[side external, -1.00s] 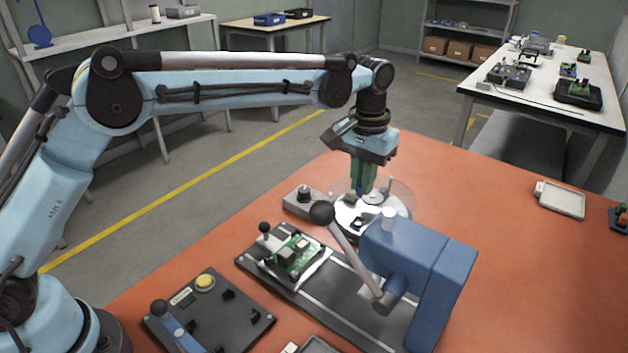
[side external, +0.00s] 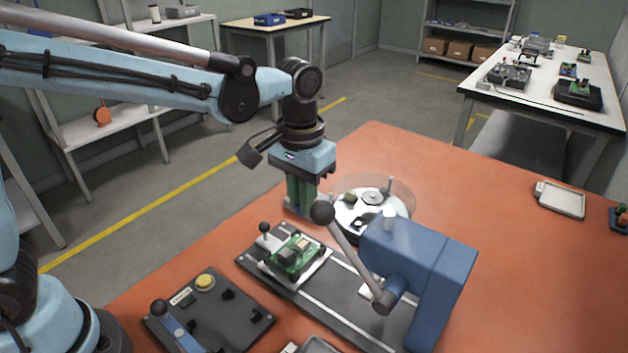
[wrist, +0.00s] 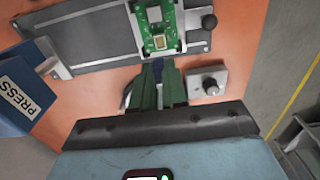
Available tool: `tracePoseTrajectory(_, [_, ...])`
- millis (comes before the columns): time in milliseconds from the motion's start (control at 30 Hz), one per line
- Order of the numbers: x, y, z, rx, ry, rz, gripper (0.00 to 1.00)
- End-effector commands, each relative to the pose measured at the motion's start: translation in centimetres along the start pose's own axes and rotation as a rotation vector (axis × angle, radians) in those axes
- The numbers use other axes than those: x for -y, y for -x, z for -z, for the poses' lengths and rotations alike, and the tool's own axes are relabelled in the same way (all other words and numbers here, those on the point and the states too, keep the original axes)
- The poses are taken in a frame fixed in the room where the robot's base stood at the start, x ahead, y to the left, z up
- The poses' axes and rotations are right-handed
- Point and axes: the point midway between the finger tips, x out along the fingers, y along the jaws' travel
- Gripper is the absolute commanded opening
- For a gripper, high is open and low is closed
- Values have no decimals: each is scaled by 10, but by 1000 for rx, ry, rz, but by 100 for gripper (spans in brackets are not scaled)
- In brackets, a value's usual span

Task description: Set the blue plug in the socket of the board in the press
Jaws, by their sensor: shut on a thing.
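My gripper (side external: 302,207) has green fingers and points down behind the board in the side view. In the wrist view my gripper (wrist: 159,75) is shut on the dark blue plug (wrist: 157,67), of which only a small part shows between the fingers. The green board (side external: 296,255) lies on a pale plate on the press's dark slide; in the wrist view the board (wrist: 158,18) is just ahead of the fingertips. A gold-coloured square part (wrist: 160,41) sits on it; I cannot tell whether this is the socket. The blue press (side external: 430,270) stands to the right.
A round turntable (side external: 372,212) with a clear cover stands right of my gripper. A grey knob box (wrist: 208,85) is close by my fingers. The press lever (side external: 348,245) leans over near the board. A dark fixture plate (side external: 210,312) lies front left.

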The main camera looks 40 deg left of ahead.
Motion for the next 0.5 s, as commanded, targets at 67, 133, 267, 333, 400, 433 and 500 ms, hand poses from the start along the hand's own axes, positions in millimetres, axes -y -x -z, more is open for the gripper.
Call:
tracePoseTrajectory(67, [1, -2, -3, 0, 0, 0, 0])
tracePoseTrajectory(133, [1, -5, -3, 0, 0, 0, 0])
tracePoseTrajectory(267, [1, -13, -3, 0, 0, 0, 0])
tracePoseTrajectory(333, [1, -19, -3, 0, 0, 0, 0])
tracePoseTrajectory(400, [1, -25, -2, 0, 0, 0, 0])
tracePoseTrajectory(433, [1, -28, -3, 0, 0, 0, 0])
tracePoseTrajectory(500, [1, -34, -2, 0, 0, 0, 0])
